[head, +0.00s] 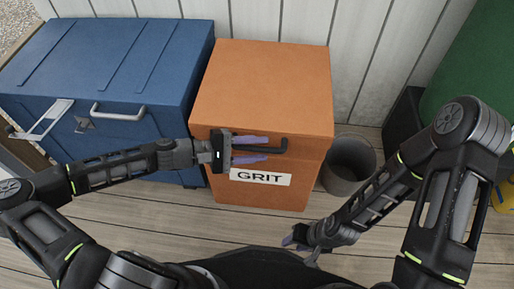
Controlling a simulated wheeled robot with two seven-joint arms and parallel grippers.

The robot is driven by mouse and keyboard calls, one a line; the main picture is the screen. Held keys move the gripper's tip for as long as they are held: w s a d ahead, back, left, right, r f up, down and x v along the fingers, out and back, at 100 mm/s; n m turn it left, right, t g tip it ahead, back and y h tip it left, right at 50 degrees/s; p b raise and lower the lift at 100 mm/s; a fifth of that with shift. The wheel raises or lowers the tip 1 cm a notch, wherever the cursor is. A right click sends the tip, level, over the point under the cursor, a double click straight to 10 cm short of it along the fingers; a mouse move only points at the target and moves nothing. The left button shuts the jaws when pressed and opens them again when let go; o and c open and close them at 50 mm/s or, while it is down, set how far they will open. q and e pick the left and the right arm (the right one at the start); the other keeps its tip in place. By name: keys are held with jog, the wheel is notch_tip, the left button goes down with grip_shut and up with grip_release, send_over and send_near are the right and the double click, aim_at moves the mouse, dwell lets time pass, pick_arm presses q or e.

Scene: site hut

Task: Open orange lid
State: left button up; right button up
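The orange bin marked GRIT (262,179) stands against the back wall with its orange lid (265,84) closed. A dark handle (272,149) sits on its front near the lid's edge. My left gripper (268,149) is in front of the handle's left part, with its purple fingers apart, one above and one below the handle bar. I cannot tell whether the fingers touch it. My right gripper (290,239) hangs low in front of the bin near the floor, apart from it. Its fingers are partly hidden and I cannot tell how far apart they are.
A blue chest (110,60) with grey handles stands close on the left of the bin. A grey bucket (350,165) stands on the right, near a black box and a large green thing (480,65). Plank floor (215,225) is clear in front.

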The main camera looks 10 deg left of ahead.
pick_arm(q)
jog(key=shift+c, duration=0.4)
grip_shut()
dwell(0.9)
